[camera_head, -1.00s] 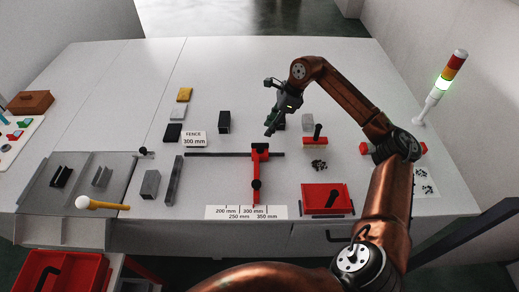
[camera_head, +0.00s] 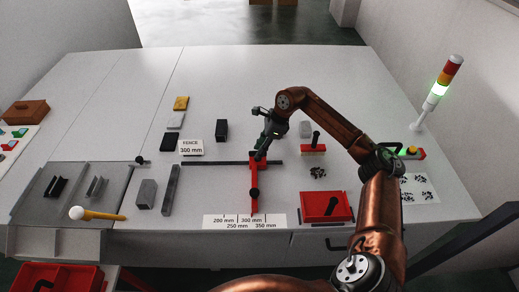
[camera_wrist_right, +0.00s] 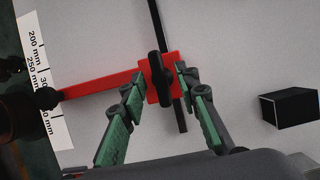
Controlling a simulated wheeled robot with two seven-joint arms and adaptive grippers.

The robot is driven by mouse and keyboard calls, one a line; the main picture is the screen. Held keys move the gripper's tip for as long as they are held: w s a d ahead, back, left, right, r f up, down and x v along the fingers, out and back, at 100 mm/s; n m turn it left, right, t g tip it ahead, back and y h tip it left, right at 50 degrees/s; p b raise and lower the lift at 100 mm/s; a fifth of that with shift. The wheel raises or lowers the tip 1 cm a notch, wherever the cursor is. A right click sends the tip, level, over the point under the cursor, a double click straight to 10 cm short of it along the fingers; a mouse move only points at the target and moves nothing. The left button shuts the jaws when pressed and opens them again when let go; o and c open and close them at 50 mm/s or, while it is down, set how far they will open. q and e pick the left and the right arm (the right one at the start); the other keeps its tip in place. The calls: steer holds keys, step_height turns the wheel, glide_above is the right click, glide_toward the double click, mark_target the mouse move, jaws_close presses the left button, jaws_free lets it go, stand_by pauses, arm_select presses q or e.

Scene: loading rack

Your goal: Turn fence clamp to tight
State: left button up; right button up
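The red fence (camera_head: 254,178) lies across the dark rail (camera_head: 212,163), its near end at the 300 mm mark of the white scale (camera_head: 245,222). The fence clamp (camera_wrist_right: 160,80) is a black elongated handle on the fence's red block, roughly in line with the rail in the right wrist view. My right gripper (camera_head: 262,149) is over the far end of the fence and mostly hides the clamp in the head view. In the wrist view its green fingers (camera_wrist_right: 159,74) are open, one on each side of the handle, with gaps visible. My left gripper is out of view.
A label (camera_head: 191,148) reads FENCE 300 mm. A black block (camera_head: 221,130) stands behind the rail. A red tray (camera_head: 326,206) and a red-based brush-like tool (camera_head: 313,147) are to the right. A grey block (camera_head: 146,194) stands at left.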

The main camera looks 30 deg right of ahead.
jaws_close()
steer(key=shift+r+m, duration=0.1)
steer(key=shift+m, duration=0.2)
stand_by(0.3)
steer(key=m+t+h+p, duration=0.1)
steer(key=m, duration=0.2)
steer(key=shift+s, duration=0.1)
steer(key=m+t+h+p, duration=0.1)
steer(key=m, duration=0.3)
steer(key=shift+a, duration=0.2)
steer(key=m+h, duration=0.2)
steer(key=m, duration=0.2)
steer(key=shift+a, duration=0.1)
steer(key=m+h, duration=0.1)
steer(key=m, duration=0.2)
steer(key=m+h+b, duration=0.1)
steer(key=m, duration=0.2)
steer(key=shift+a, duration=0.15)
steer(key=shift+m, duration=0.4)
